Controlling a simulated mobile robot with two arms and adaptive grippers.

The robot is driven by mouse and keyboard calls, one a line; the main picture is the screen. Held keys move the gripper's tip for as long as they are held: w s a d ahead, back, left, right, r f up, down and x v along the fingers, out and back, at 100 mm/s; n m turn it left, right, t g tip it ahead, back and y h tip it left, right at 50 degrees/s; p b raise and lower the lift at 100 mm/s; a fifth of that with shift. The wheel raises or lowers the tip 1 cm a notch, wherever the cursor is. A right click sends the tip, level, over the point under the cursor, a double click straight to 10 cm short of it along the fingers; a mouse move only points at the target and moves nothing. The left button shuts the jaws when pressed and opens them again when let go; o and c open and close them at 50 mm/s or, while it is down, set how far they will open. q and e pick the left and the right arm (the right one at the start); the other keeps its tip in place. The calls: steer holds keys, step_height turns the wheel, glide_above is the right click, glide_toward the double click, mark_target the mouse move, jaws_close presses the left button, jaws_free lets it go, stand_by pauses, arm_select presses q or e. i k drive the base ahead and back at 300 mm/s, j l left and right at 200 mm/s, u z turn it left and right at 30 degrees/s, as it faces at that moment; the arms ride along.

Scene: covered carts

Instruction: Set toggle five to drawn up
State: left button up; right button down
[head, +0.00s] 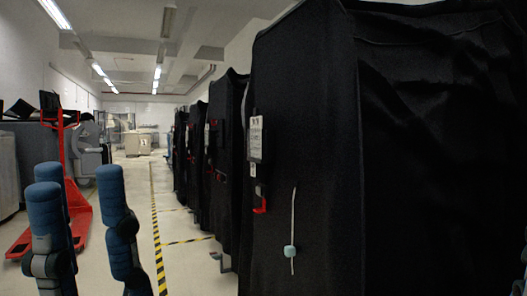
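A pale blue toggle (290,251) sits on a thin white cord (294,215) on the black cover (320,120) of the nearest cart. The toggle is low on the cord, with a short end of cord below it. I cannot read a number for it. My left gripper (80,182) is at the lower left, its blue padded fingers pointing up and spread apart with nothing between them. It is well to the left of the toggle, apart from the cart. Only a sliver of what seems my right gripper (523,272) shows at the lower right edge.
More covered carts (222,160) stand in a row behind. A red pallet jack (78,200) stands left. The aisle with yellow-black floor tape (156,230) is clear.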

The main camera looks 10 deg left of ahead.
mark_target(289, 251)
steer(key=i+j+z, duration=0.5)
steer(key=j+z, duration=0.2)
steer(key=i+l, duration=0.05)
steer(key=l, duration=0.05)
